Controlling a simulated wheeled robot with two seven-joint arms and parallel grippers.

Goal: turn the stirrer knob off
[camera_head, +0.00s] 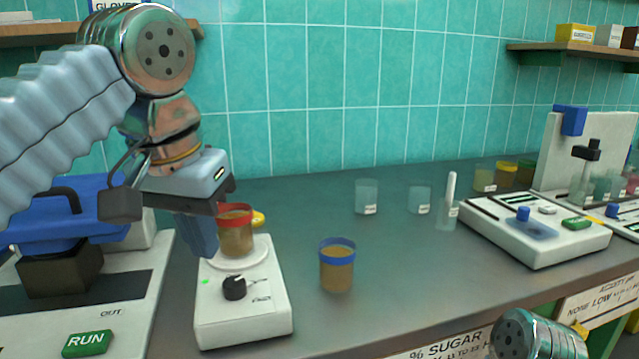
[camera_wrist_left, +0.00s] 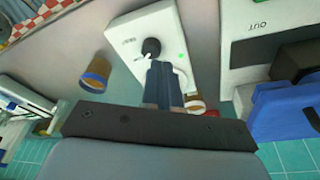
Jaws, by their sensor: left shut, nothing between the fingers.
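The white stirrer (camera_head: 262,308) stands on the bench at the left of the head view. Its black knob (camera_head: 234,288) is on the sloped front, with a lit green light (camera_head: 206,281) beside it. A red-rimmed jar of brown liquid (camera_head: 235,232) sits on the stirrer's round plate. My left gripper (camera_head: 205,252) points down beside the jar, its fingers shut and empty. In the left wrist view the shut fingers (camera_wrist_left: 160,66) point toward the knob (camera_wrist_left: 151,47), their tips just short of it in the picture; contact cannot be told. The green light (camera_wrist_left: 181,56) shows there too.
A blue-rimmed jar (camera_head: 337,268) stands right of the stirrer. A machine with a green RUN button (camera_head: 87,343) is close on the left. Clear beakers (camera_head: 367,197) and a white device (camera_head: 535,235) stand further right. Part of my right arm shows at the bottom right.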

